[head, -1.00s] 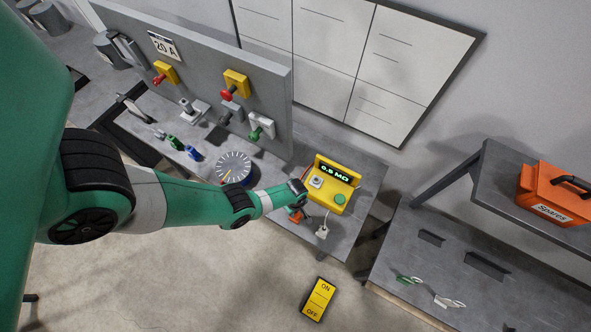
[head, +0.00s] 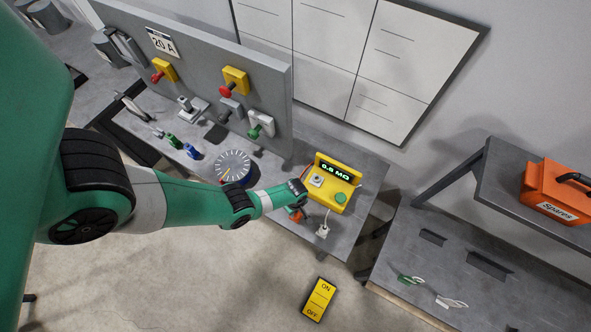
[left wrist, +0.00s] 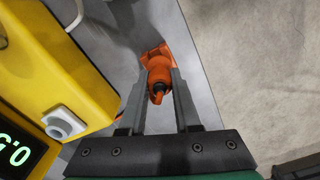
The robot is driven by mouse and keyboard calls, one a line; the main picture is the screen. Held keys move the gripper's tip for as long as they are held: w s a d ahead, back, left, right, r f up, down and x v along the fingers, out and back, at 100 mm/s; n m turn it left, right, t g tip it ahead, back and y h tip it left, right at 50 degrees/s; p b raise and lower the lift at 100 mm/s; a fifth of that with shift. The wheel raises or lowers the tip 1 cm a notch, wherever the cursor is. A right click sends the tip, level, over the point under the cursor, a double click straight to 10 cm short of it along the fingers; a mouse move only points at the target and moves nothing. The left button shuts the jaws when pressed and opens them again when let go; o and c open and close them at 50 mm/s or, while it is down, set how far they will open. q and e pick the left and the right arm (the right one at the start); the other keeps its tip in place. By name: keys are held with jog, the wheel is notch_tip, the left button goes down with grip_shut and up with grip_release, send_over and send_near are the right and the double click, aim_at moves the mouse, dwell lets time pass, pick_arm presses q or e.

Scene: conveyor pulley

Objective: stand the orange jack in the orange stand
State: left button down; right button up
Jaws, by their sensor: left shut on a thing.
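The orange jack (left wrist: 159,72) shows between the two grey fingers of my left gripper (left wrist: 157,80) in the left wrist view, its dark tip towards the camera. The gripper is shut on it. An orange piece with a flat edge, which looks like the orange stand (left wrist: 153,52), shows right behind the jack. I cannot tell whether the jack is seated in it or only in line with it. In the head view my left gripper (head: 297,205) is over the bench, left of the yellow meter, with a bit of orange below it. My right gripper is not in view.
The yellow meter (head: 332,186) with a lit display stands close beside my left gripper. A white plug (head: 322,231) lies near the bench front edge. Blue (head: 193,152) and green (head: 171,141) jacks stand left of the round dial (head: 233,166). An upright panel (head: 205,60) rises behind.

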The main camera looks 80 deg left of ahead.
pick_arm(q)
jog(key=shift+f, duration=0.3)
jog(key=c, duration=0.5)
grip_release()
jog(key=shift+c, duration=0.2)
jog(key=shift+r, duration=0.1)
notch_tip(320, 180, up, 9)
jog(key=p, duration=0.8)
jog(key=shift+p, duration=0.35)
